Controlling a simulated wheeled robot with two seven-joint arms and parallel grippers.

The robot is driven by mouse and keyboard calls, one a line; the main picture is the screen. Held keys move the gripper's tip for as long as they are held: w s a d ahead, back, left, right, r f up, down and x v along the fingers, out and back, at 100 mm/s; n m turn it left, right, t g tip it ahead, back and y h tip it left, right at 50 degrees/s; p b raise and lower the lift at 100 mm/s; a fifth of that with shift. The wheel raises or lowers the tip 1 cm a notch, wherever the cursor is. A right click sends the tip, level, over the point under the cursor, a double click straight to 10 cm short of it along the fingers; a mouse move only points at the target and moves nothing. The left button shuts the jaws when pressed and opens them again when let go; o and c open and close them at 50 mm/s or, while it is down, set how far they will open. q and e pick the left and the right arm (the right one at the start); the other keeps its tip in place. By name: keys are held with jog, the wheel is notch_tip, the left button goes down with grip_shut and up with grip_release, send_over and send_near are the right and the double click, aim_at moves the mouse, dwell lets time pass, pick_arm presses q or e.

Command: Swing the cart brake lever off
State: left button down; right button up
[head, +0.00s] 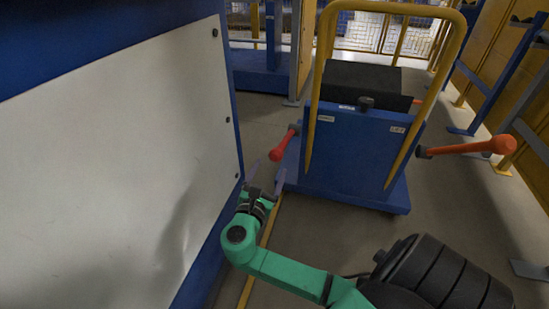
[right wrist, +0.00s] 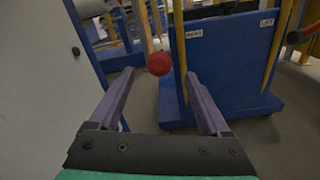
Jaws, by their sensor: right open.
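The blue cart (head: 345,160) stands ahead with a yellow push handle (head: 455,40). A red-knobbed lever (head: 283,148) sticks out from its left side, by the label that seems to read brake (right wrist: 194,35). In the right wrist view the red knob (right wrist: 159,64) appears end-on between the fingertips, a little beyond them. My right gripper (head: 266,176) is open and empty, just below and in front of this lever, apart from it. A second, orange-red lever (head: 480,147) sticks out on the cart's right, on the side of the lift label (right wrist: 266,23). My left gripper is not in view.
A large machine with a white panel (head: 110,150) and blue frame stands close on the left, near my right gripper. A black block (head: 360,85) sits on the cart. Yellow and blue racks (head: 500,75) line the right. Floor (head: 450,215) is clear right of the cart.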

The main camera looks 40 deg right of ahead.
aim_at(279, 148)
jog(key=b+x, duration=0.2)
jog(key=x, duration=0.8)
jog(key=shift+f, duration=0.15)
jog(key=shift+w+d, duration=0.25)
jog(key=shift+d, duration=0.1)
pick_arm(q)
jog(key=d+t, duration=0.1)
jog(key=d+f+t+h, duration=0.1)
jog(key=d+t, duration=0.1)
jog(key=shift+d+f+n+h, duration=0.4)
pick_arm(e)
jog(key=shift+c, duration=0.3)
grip_shut()
